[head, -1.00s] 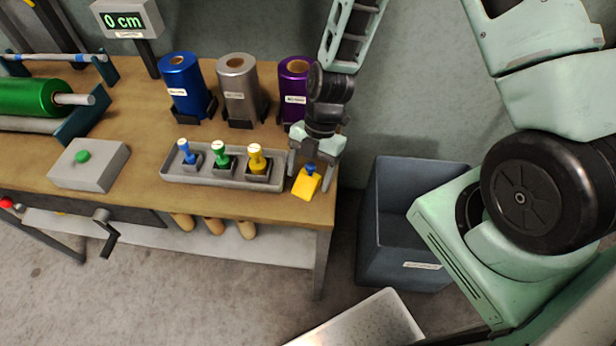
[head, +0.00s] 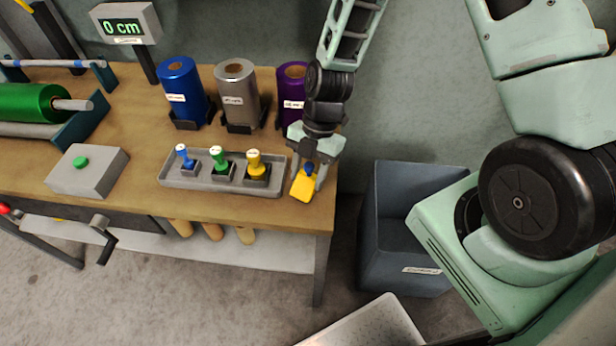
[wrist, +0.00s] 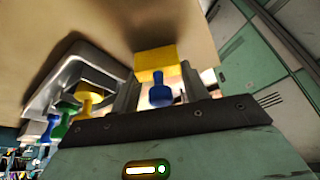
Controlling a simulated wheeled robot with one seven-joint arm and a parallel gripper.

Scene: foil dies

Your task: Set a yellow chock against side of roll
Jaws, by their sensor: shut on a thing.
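A yellow chock (head: 303,187) with a blue knob sits at the right front corner of the bench, right of the stamp tray. My gripper (head: 308,170) is shut on the chock's blue knob. The wrist view shows the yellow block (wrist: 156,64) and its blue knob (wrist: 160,92) between the fingers. I cannot tell whether the chock still touches the bench. Three foil rolls stand at the back of the bench: blue (head: 180,88), silver (head: 237,92) and purple (head: 291,90), the purple one partly hidden by my arm. Dark chocks or holders sit at their bases.
A grey tray (head: 225,186) holds blue, green and yellow handled dies just left of my gripper. A grey box with a green button (head: 82,167) and a green roll (head: 30,103) lie further left. A blue-grey bin (head: 400,230) stands right of the bench.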

